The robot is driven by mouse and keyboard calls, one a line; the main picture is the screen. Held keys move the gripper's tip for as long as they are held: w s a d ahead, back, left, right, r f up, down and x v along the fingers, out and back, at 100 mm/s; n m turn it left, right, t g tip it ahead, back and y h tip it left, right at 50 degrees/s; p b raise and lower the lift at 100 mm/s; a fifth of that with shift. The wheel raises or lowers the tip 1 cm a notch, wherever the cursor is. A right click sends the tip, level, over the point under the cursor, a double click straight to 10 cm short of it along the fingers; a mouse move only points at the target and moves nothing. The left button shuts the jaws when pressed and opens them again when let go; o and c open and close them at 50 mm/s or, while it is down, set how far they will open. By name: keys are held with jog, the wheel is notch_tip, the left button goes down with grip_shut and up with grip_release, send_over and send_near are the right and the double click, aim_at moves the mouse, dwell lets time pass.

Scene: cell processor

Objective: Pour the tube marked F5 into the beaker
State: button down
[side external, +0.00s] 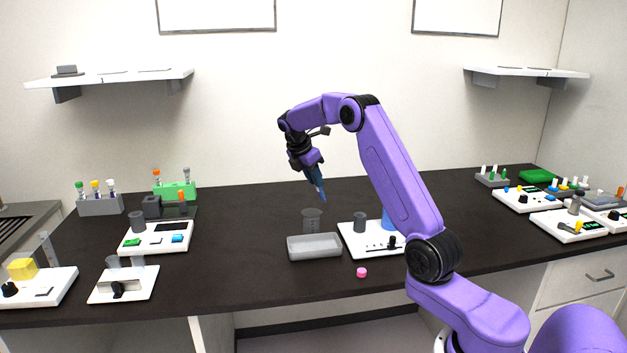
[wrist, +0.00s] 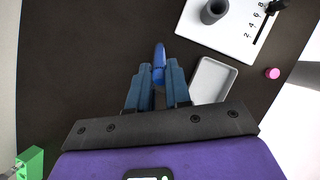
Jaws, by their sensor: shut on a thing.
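My gripper (side external: 314,174) is shut on a blue tube (side external: 322,194), which is tilted with its end pointing down and to the right. In the wrist view, the tube (wrist: 159,56) sticks out between the two blue-grey fingers of my gripper (wrist: 158,74). I cannot read any F5 marking on it. A clear grey beaker (side external: 312,220) stands on the black bench just behind the grey tray. The tube appears above the beaker in the side view, with a gap between them. I cannot make out the beaker in the wrist view.
A shallow grey tray (side external: 314,248) lies in front of the beaker. A white device (side external: 352,246) with a grey cylinder (side external: 359,222) is to its right. A pink cap (side external: 361,272) lies on the bench. Tube racks (side external: 101,206) and other devices stand left. Bare bench lies between.

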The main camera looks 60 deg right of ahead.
jog(key=shift+a+f+h, duration=0.15)
jog(key=shift+f+h, duration=0.05)
jog(key=shift+h, duration=0.2)
jog(key=shift+f+g+h, duration=0.15)
jog(key=shift+g+h, duration=0.15)
jog(key=shift+h, duration=0.4)
jog(key=shift+f, duration=0.1)
jog(key=h, duration=0.2)
send_over(311, 222)
jog(key=w+d, duration=0.1)
jog(key=d, duration=0.2)
jog(key=shift+w+d+f, duration=0.1)
jog(key=shift+w+f, duration=0.05)
jog(key=shift+f, duration=2.6)
jog(key=shift+f+g, duration=0.1)
jog(key=shift+g, duration=0.2)
jog(key=shift+f+h, duration=0.15)
jog(key=shift+h, duration=0.45)
